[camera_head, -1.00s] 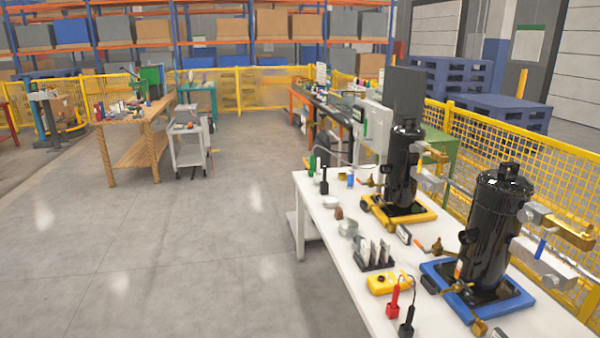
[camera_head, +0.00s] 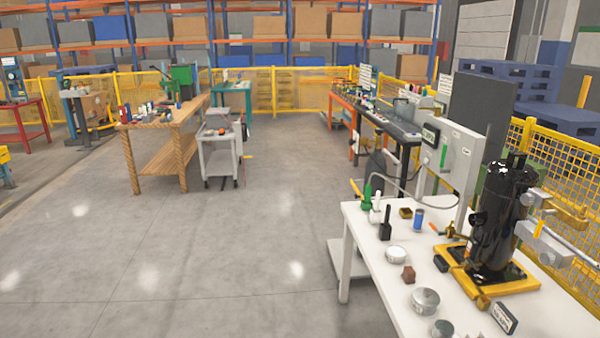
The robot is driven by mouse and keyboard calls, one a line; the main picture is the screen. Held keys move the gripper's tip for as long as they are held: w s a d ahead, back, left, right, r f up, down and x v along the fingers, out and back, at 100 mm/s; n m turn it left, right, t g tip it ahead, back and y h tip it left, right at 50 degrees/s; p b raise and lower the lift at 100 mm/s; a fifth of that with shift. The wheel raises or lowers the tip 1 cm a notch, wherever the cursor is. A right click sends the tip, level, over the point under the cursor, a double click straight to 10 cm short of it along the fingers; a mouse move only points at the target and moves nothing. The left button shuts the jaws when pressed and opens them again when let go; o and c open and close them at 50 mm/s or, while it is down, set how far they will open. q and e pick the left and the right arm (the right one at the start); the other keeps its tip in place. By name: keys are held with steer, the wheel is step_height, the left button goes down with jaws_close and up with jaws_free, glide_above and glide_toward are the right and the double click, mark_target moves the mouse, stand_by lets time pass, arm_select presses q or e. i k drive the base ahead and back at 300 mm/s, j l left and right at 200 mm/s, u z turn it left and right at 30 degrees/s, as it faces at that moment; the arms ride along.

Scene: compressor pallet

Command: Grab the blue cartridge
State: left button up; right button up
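A small blue cylinder (camera_head: 418,219), which looks like the blue cartridge, stands upright near the far end of the white table (camera_head: 375,283) at the right. A small yellow-brown block (camera_head: 405,213) lies just left of it. A dark bottle-like item (camera_head: 385,224) and a green-topped item (camera_head: 367,197) stand further left. Neither gripper shows in the head view, so their state is hidden.
A black compressor (camera_head: 497,225) on a yellow base (camera_head: 505,284) stands right of the cylinder. Round tins (camera_head: 425,300) lie on the table's front. A grey cart (camera_head: 222,160) and wooden bench (camera_head: 150,160) stand further back. The floor (camera_head: 200,260) left of the table is clear.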

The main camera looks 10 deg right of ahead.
mark_target(419, 212)
steer(key=i+z, duration=0.2)
steer(key=i, duration=0.2)
steer(key=i+j+z, duration=0.15)
steer(key=i, duration=0.25)
steer(key=i+j+z, duration=0.2)
steer(key=i, duration=0.15)
steer(key=i+j+z, duration=0.1)
steer(key=i+z, duration=0.15)
steer(key=z, duration=0.15)
steer(key=i+j+z, duration=0.2)
steer(key=z, duration=0.2)
steer(key=i+j+z, duration=0.2)
steer(key=z, duration=0.2)
steer(key=i+j+z, duration=0.15)
steer(key=j+z, duration=0.2)
steer(key=i+j+z, duration=0.1)
steer(key=j+z, duration=0.65)
steer(key=j, duration=0.25)
